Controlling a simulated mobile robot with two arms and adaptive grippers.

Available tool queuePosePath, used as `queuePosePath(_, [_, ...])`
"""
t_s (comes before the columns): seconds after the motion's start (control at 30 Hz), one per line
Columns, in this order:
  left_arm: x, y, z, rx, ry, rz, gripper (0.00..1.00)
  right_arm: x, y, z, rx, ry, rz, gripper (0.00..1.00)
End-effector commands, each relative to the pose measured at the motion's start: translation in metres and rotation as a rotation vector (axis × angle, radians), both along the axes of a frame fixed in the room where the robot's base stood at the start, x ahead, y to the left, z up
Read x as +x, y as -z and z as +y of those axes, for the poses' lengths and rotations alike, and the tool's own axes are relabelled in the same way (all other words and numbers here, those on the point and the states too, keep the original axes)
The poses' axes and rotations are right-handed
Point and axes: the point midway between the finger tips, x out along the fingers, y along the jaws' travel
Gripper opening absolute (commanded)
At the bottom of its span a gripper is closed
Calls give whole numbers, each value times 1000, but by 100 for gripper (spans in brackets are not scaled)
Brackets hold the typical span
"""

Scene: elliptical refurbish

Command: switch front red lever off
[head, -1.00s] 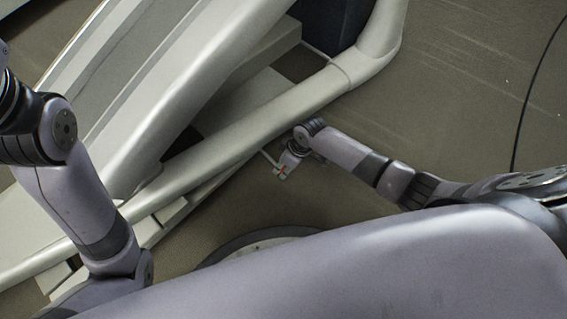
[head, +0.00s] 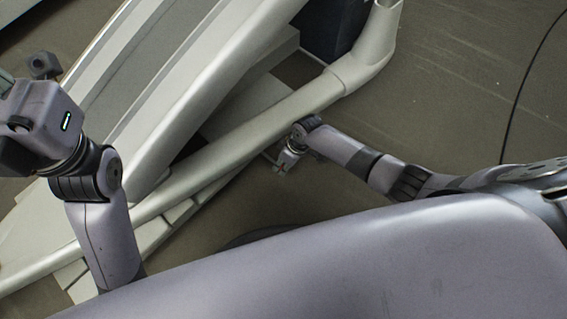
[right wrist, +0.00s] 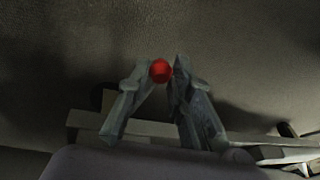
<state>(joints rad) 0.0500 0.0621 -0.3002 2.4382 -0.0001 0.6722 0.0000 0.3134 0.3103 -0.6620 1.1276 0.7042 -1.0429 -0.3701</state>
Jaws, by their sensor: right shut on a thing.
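The front red lever's round red knob (right wrist: 160,70) shows in the right wrist view between my fingertips. In the head view it is only a tiny red spot (head: 281,167). My right gripper (head: 279,168) is low beside the machine's pale rail. In the right wrist view its two fingers (right wrist: 165,72) are shut on the red knob. The lever's shaft is hard to make out. My left gripper (head: 6,78) is at the left edge of the head view, partly cut off, and holds nothing visible.
The pale elliptical machine (head: 250,117) fills the upper left, with its long rail running diagonally. A black cable (head: 521,100) lies on the floor at right. Floor between is clear.

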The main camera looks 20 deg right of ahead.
Motion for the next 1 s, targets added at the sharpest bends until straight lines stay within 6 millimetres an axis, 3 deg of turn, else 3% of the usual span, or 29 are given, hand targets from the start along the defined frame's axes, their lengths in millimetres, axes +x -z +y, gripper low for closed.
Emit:
queuePosePath(0.03, [0,0,0,0,0,0,0,12,-9,7,19,3,-32,0])
queuePosePath(0.1, [0,0,0,0,0,0,0,12,-9,8,19,3,-32,0])
queuePosePath(0.13, [0,0,0,0,0,0,0,12,-9,8,19,3,-32,21])
queuePosePath(0.43, [0,0,0,0,1,0,0,8,-5,4,12,2,-22,41])
queuePosePath(0.77, [1,-1,0,0,-1,0,0,6,-5,2,8,2,-17,41])
queuePosePath(1.0, [0,-1,0,0,-1,0,0,3,-31,-6,7,0,-21,41])
